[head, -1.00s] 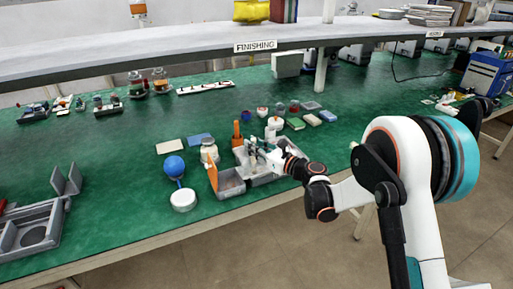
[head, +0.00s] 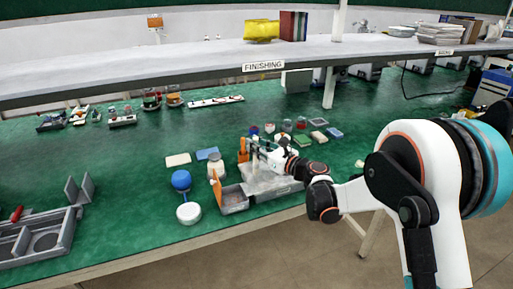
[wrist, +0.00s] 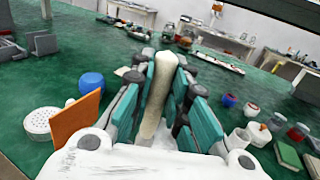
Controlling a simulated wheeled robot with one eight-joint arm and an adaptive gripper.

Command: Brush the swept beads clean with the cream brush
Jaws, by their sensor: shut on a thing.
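My gripper (wrist: 160,105) is shut on the cream brush (wrist: 157,95), whose pale rounded shaft stands between the teal finger pads in the wrist view. In the head view my gripper (head: 262,155) is over the grey tray (head: 285,193), at the near part of the green bench. The brush's bristles are hidden in the wrist view and too small to make out in the head view. I cannot make out the swept beads in either view.
An orange panel (head: 219,193) stands at the tray's left end. Small jars and coloured blocks (head: 303,140) lie behind and right.

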